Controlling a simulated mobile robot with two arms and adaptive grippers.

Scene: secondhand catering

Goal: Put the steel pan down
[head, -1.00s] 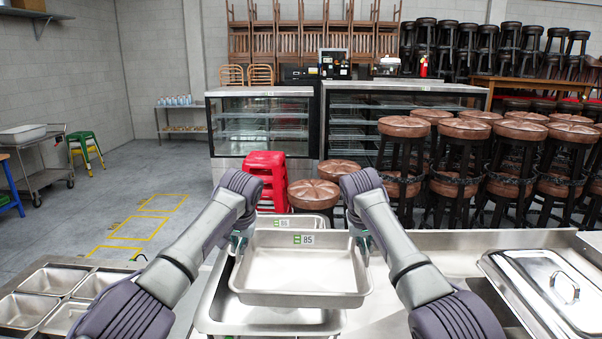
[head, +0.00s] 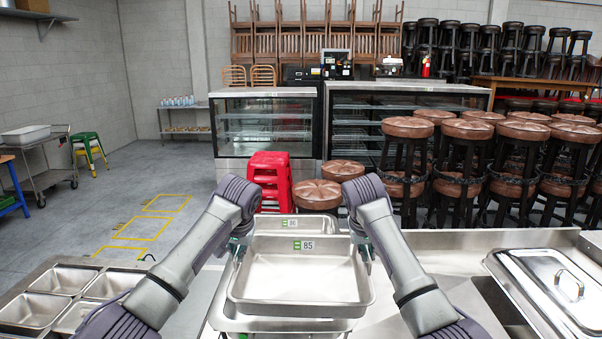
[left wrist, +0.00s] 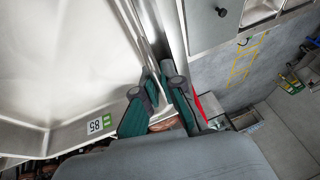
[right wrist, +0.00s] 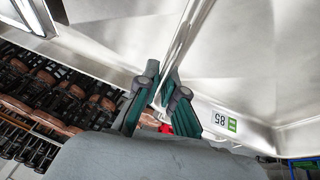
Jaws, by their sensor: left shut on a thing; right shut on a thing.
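The steel pan (head: 300,275) is a shallow rectangular tray with a green-and-white label reading 85 on its far inner wall. It is empty and hangs level between my two grippers. My left gripper (head: 238,246) is shut on its left rim, and the left wrist view shows the fingers (left wrist: 160,92) pinching the rim. My right gripper (head: 364,247) is shut on its right rim, also seen with the fingers (right wrist: 165,92) in the right wrist view. Other steel pans (head: 222,318) lie beneath it, mostly hidden; I cannot tell whether it touches them.
Another labelled pan (head: 275,220) shows just behind the held pan. A lidded steel pan (head: 560,285) sits at the right, and several small inset pans (head: 62,280) at the left. Bare steel counter (head: 450,262) lies right of my right arm. Red stools (head: 270,178) stand beyond.

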